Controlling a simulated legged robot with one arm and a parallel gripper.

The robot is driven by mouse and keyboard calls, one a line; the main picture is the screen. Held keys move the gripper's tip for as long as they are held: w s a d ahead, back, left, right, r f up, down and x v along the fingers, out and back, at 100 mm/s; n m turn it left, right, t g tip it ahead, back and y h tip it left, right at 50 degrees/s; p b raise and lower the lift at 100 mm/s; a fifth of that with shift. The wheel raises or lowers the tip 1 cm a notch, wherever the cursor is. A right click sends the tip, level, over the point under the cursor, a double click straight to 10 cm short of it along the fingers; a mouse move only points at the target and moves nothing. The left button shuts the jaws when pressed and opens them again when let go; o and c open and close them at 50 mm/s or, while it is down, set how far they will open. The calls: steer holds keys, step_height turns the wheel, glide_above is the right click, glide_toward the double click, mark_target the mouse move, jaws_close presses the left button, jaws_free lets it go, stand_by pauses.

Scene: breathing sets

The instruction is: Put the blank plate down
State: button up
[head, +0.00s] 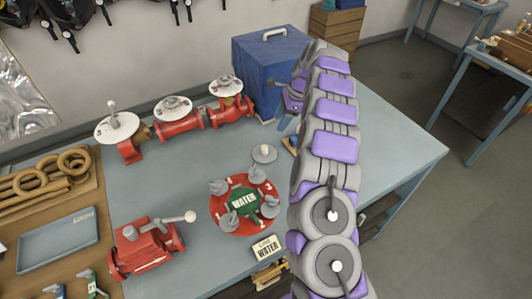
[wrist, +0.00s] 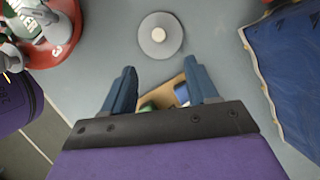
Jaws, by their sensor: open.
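The blank plate, which I take to be the round grey disc with a pale centre knob (head: 264,153), lies flat on the blue-grey table. It also shows in the wrist view (wrist: 160,36), just beyond my fingertips. My gripper (wrist: 160,68) is open, its two blue fingers apart with nothing held between them. The fingers do not touch the disc. In the head view my arm hides most of the gripper.
A blue covered box (head: 270,65) is behind. A small wooden tray (wrist: 152,100) shows beneath my fingers. Red valves (head: 180,127) line the back; the table's middle left is clear.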

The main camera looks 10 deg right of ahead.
glide_toward(265, 146)
steer(key=b+x, duration=0.1)
steer(key=x, duration=0.3)
steer(key=shift+s+f, duration=0.15)
steer(key=shift+f, duration=0.55)
steer(key=x, duration=0.2)
steer(key=a+x, duration=0.1)
steer(key=x, duration=0.2)
steer(key=shift+a+b, duration=0.1)
steer(key=shift+b, duration=0.3)
steer(key=shift+d, duration=0.35)
steer(key=shift+c, duration=1.4)
jaws_close()
